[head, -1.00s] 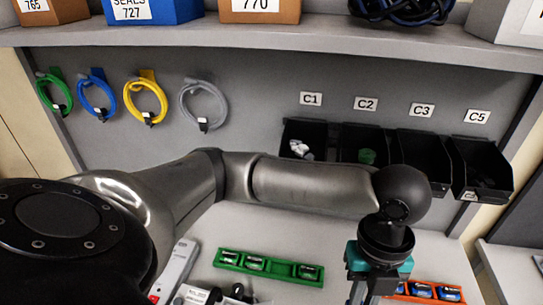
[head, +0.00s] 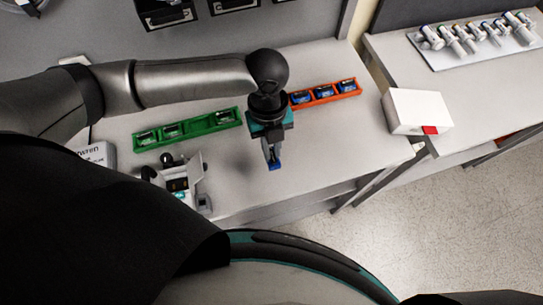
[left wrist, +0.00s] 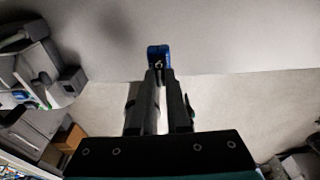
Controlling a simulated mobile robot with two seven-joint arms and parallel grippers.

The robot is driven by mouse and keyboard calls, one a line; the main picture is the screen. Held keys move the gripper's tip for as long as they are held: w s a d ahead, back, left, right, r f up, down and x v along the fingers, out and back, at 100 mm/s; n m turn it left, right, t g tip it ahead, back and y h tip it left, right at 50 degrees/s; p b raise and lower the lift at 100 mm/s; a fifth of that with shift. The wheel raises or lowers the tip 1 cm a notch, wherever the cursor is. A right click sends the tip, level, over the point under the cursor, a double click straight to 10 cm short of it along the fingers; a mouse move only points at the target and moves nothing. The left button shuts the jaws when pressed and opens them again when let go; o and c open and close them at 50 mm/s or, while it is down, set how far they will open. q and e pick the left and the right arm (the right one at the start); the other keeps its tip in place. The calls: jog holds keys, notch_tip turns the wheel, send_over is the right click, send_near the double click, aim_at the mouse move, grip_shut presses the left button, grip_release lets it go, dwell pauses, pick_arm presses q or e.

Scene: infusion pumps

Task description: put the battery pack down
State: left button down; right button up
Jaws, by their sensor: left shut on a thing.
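My left gripper (head: 272,153) is shut on a blue battery pack (head: 275,164) near the middle of the grey workbench (head: 330,140). The pack hangs at the fingertips, pointing down; I cannot tell whether it touches the bench. In the left wrist view the blue pack (left wrist: 158,52) shows between the tips of the left gripper (left wrist: 159,72), with the bench surface beyond it. My right gripper is not in view.
A green rack (head: 187,129) with several packs lies left of the gripper. An orange rack (head: 324,94) with blue packs lies behind right. An infusion pump (head: 180,185) stands front left. A white box (head: 416,110) sits right. Bench right of the gripper is clear.

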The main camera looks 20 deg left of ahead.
aim_at(272, 159)
pick_arm(q)
jog(key=shift+f, duration=3)
jog(key=c, duration=0.9)
grip_release()
jog(key=shift+f+b, duration=0.15)
jog(key=shift+b, duration=0.15)
jog(key=shift+r, duration=0.3)
jog(key=r, duration=0.4)
jog(key=w+r, duration=0.1)
jog(key=r, duration=0.2)
jog(key=a+r, duration=0.1)
jog(key=r, duration=0.3)
jog(key=shift+w+r+p, duration=0.25)
jog(key=shift+r+p, duration=0.1)
jog(key=shift+s, duration=0.1)
